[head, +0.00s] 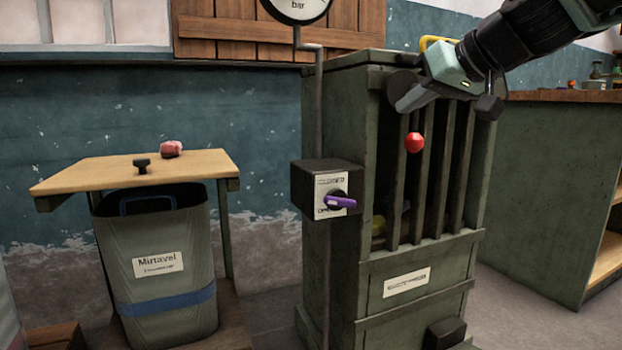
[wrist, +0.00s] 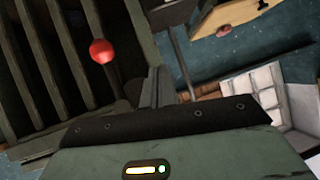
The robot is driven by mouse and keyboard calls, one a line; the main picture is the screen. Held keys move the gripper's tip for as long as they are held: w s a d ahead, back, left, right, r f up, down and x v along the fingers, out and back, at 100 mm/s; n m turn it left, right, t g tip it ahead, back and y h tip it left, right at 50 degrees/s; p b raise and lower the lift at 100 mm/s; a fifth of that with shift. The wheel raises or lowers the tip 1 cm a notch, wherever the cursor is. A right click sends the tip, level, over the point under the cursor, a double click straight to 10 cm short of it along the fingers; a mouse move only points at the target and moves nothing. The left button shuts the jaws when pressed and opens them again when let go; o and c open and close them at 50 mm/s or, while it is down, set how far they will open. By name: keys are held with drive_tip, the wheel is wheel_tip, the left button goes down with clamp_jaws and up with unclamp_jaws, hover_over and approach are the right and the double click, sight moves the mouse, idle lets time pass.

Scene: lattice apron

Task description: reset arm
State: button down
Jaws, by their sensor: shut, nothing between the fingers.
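My arm reaches in from the upper right of the head view. My gripper (head: 402,104) is in front of the upper part of a green slatted cabinet (head: 412,284), above and slightly left of a red ball (head: 414,142). In the wrist view the fingers of my gripper (wrist: 156,88) are together, with nothing between them. The red ball (wrist: 102,51) shows there to the left of the fingers, in front of the slats and apart from the fingers. How the ball is held is hidden.
A black switch box (head: 303,185) with a purple handle (head: 341,202) is on the cabinet's left side. A wooden board (head: 85,180) with a pink lump (head: 171,149) is above a labelled bin (head: 150,300). A green counter (head: 550,190) stands right. A gauge (head: 297,8) hangs above.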

drive_tip(key=s+a+f+g+p, duration=0.4)
drive_tip(key=s+a+f, duration=0.2)
drive_tip(key=s+f, duration=0.15)
drive_tip(key=s+d+f+n+g+h+p, duration=0.25)
drive_tip(key=s+f+p, duration=0.25)
drive_tip(key=s, duration=0.7)
drive_tip(key=s+d+f+n+g+h+p, duration=0.1)
drive_tip(key=s+f+g+h+p, duration=0.35)
drive_tip(key=s, duration=0.75)
wheel_tip(320, 180, up, 36)
drive_tip(key=t+y+p, duration=0.1)
drive_tip(key=p, duration=3.6)
drive_tip(key=shift+a+m, duration=0.2)
drive_tip(key=shift+m, duration=0.15)
